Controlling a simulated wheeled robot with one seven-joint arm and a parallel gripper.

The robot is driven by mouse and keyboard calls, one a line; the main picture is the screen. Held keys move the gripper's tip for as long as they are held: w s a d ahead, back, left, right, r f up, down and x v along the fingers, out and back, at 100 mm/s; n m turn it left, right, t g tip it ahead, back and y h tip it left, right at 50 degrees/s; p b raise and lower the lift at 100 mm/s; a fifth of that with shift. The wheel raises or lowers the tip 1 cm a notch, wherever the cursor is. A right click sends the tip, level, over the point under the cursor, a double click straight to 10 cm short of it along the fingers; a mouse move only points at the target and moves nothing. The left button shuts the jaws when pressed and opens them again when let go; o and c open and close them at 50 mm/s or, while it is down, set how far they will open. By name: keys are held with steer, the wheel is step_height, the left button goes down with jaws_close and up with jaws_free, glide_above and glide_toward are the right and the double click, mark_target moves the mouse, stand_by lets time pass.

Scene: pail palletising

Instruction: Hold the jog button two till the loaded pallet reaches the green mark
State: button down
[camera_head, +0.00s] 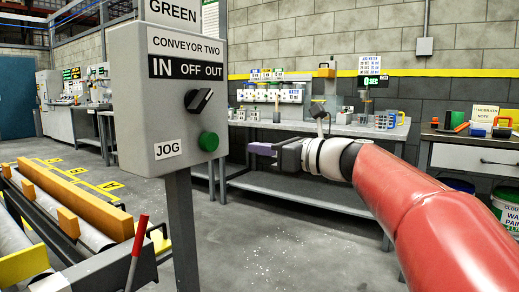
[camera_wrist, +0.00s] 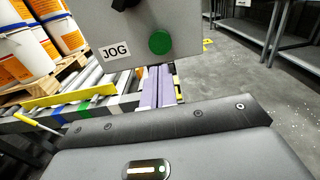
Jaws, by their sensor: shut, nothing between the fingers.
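The grey control box (camera_head: 165,75) is labelled CONVEYOR TWO, with a black selector knob (camera_head: 198,100) above a green JOG button (camera_head: 209,141). The button also shows in the wrist view (camera_wrist: 160,43). My gripper (camera_head: 252,149) is shut and empty, to the right of the box in the head view. In the wrist view its purple fingers (camera_wrist: 157,88) end just below the button, apart from it. The wooden pallet (camera_wrist: 52,77), loaded with white and orange pails (camera_wrist: 30,55), stands on the conveyor at the left. A green mark (camera_wrist: 83,106) is on the conveyor rail, right of the pallet.
The box stands on a grey post (camera_head: 182,230). A yellow bar (camera_wrist: 62,96) lies along the conveyor between pallet and rail. A workbench (camera_head: 320,128) stands behind; the floor between is clear.

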mark_target(212, 142)
steer(key=x, duration=1.1)
